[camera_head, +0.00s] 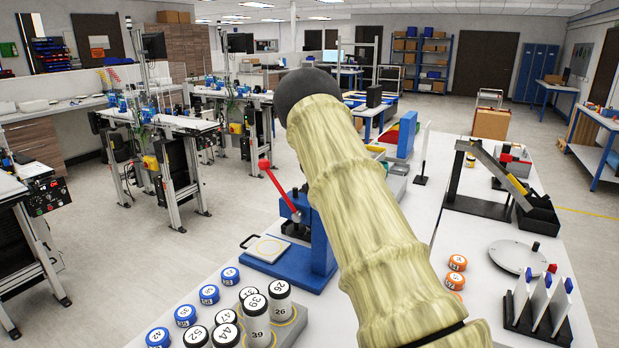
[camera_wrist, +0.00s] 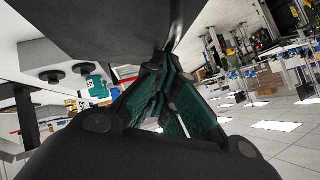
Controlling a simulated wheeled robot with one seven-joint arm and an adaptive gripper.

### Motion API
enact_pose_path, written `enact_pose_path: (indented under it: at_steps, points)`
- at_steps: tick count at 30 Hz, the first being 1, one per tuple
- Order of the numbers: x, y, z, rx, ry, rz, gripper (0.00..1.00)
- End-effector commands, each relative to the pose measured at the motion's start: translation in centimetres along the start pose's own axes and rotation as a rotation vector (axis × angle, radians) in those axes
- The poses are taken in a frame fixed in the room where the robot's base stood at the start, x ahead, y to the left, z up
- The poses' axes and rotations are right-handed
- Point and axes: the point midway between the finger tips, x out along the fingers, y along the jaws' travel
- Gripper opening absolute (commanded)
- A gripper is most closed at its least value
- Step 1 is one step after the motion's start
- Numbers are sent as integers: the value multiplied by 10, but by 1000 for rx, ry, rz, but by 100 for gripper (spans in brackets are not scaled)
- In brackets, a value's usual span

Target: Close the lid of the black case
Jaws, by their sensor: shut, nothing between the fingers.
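No black case with a lid can be made out for certain. In the head view, a black open-topped box (camera_head: 540,218) stands at the low end of a sloping chute on the right table. A small dark box (camera_head: 374,96) stands on a blue-framed table further back. My arm, in a beige sleeve, crosses the middle of the head view and hides part of the table; my gripper does not show there. In the wrist view my gripper (camera_wrist: 165,95) has its dark green-faced fingers shut, with nothing seen between them. A large dark surface fills the top of that view; I cannot tell what it is.
A blue press (camera_head: 318,240) with a red lever stands left of my arm. Several labelled jars (camera_head: 256,318) stand at the front. A rack of upright plates (camera_head: 540,305) and a round grey disc (camera_head: 515,257) lie right. Conveyors (camera_head: 175,125) stand at left across open floor.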

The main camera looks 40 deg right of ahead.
Motion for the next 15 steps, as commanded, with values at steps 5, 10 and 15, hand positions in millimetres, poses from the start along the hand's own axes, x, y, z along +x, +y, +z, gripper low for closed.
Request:
enact_pose_path:
  at_steps: [5,10,15]
  points:
    - [17,-4,13,-59,3,61,0]
    - [29,-11,26,-56,2,57,0]
    - [38,-15,36,-55,2,57,0]
